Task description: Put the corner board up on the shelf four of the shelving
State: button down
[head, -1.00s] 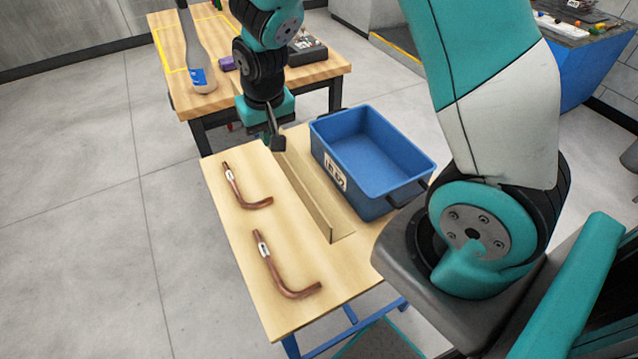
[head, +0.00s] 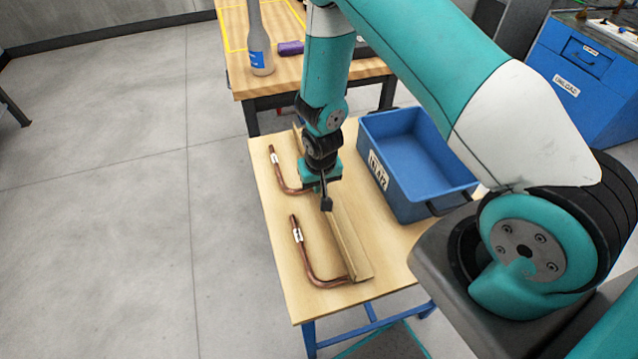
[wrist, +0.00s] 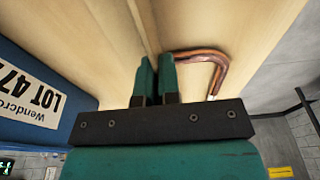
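The corner board (head: 347,245) is a long, beige, L-shaped strip running lengthwise along the wooden table. Its near end lies against or just over the end of the near copper tube in the head view; I cannot tell whether it is raised off the table. My gripper (head: 326,203) is at about the middle of the board, pointing down. In the wrist view the two fingers (wrist: 156,82) are close together with the board's upright edge between them, so it appears shut on the board. The part between the fingers is hidden. No shelving is recognisable in view.
Two bent copper tubes, the near one (head: 305,262) and the far one (head: 277,172), lie left of the board. A blue tote (head: 408,190) stands close on the right. The floor at left is clear.

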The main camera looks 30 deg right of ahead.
jog(key=shift+f, duration=0.35)
jog(key=shift+f, duration=0.15)
jog(key=c, duration=1.3)
grip_release()
jog(key=shift+c, duration=0.2)
